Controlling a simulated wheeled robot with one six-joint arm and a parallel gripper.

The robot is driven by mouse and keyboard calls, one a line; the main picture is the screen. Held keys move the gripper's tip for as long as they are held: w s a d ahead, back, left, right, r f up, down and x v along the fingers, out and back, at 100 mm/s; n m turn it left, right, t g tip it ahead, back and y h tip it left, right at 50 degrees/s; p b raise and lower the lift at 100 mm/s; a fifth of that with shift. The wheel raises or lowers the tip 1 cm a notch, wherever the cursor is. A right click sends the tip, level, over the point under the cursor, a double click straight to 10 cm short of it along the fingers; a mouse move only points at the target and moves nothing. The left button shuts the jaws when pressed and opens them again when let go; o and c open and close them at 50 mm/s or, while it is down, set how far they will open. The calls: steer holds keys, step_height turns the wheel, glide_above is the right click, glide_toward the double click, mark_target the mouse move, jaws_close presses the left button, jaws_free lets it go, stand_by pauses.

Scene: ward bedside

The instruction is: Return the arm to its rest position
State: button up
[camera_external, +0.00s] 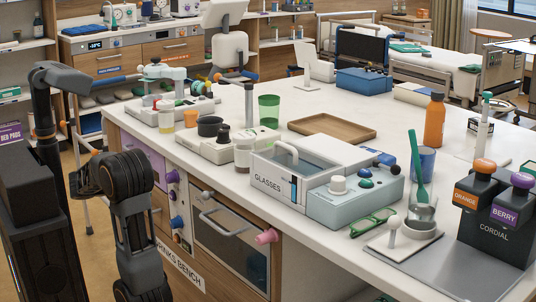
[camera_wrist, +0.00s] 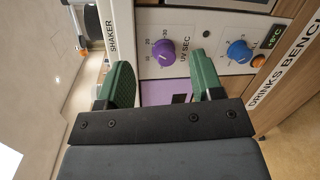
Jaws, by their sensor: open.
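My arm (camera_external: 133,178) is bent low in front of the drinks bench (camera_external: 230,235), at the left of the external view. My gripper (camera_wrist: 160,62) shows in the wrist view with its two green fingers apart and nothing between them. Its tips point toward the bench's control panel, with a purple knob (camera_wrist: 163,52) and a blue knob (camera_wrist: 239,51) beyond them. I cannot tell how far the tips are from the panel. My gripper's fingers cannot be made out in the external view.
Some floor (camera_wrist: 283,150) is clear.

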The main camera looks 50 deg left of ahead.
steer(key=w+d+r+m+g+h+p, duration=0.2)
steer(key=w+d+r+m+g+p, duration=0.25)
steer(key=d+r+p, duration=0.45)
steer(key=w+d+r+m+g+h+p, duration=0.1)
steer(key=w+d+r+m+g+p, duration=0.2)
steer(key=d+r+g+p, duration=0.55)
steer(key=d+r+m+t+y+p, duration=0.1)
steer(key=d+r+m+p, duration=0.4)
steer(key=r+p, duration=0.7)
steer(key=d+r+m+t+y+p, duration=0.1)
steer(key=d+r+m+y+p, duration=0.3)
steer(key=r+m+p, duration=0.3)
step_height(320, 180, up, 6)
steer(key=d+p, duration=0.1)
steer(key=p, duration=1)
steer(key=shift+w+t+y, duration=0.2)
steer(key=shift+t+y, duration=0.1)
steer(key=shift+f, duration=0.2)
